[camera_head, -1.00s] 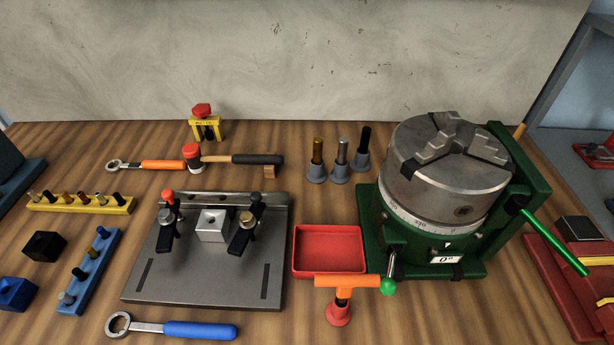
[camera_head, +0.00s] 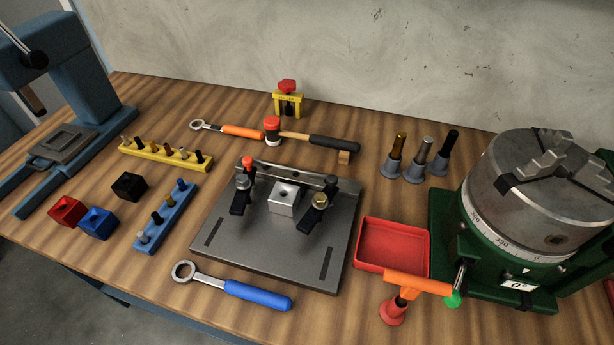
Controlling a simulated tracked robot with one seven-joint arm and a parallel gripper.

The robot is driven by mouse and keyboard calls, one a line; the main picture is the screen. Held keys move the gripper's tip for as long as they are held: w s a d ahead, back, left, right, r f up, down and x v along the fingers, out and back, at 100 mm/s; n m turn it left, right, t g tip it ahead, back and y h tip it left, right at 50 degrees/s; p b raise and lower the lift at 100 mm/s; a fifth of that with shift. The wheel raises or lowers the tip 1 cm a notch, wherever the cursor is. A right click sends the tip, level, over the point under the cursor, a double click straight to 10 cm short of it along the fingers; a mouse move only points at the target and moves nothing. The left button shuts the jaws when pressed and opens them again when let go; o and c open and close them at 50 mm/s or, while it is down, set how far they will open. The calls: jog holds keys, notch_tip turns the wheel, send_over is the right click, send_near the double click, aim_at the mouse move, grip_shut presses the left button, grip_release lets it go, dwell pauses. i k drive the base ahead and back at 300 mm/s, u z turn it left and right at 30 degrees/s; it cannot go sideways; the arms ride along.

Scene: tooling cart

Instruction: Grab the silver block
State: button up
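The silver block (camera_head: 284,200) is a small bright metal cube with a round hole in its top. It sits on the grey metal fixture plate (camera_head: 265,258), between two black clamp arms. The left clamp (camera_head: 241,194) carries a red knob, and the right clamp (camera_head: 317,204) has a brass-coloured nut. I cannot tell whether the clamp arms touch the block. My gripper is not in view.
A blue-handled wrench (camera_head: 235,289) lies in front of the plate. A blue peg rack (camera_head: 165,217) and coloured blocks lie left. A blue press (camera_head: 75,110) stands far left.

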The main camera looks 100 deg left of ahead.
aim_at(285, 199)
jog(key=k, duration=1.55)
jog(key=u, duration=0.35)
jog(key=k, duration=1)
jog(key=u, duration=1.75)
jog(key=i, duration=0.55)
jog(key=z, duration=0.05)
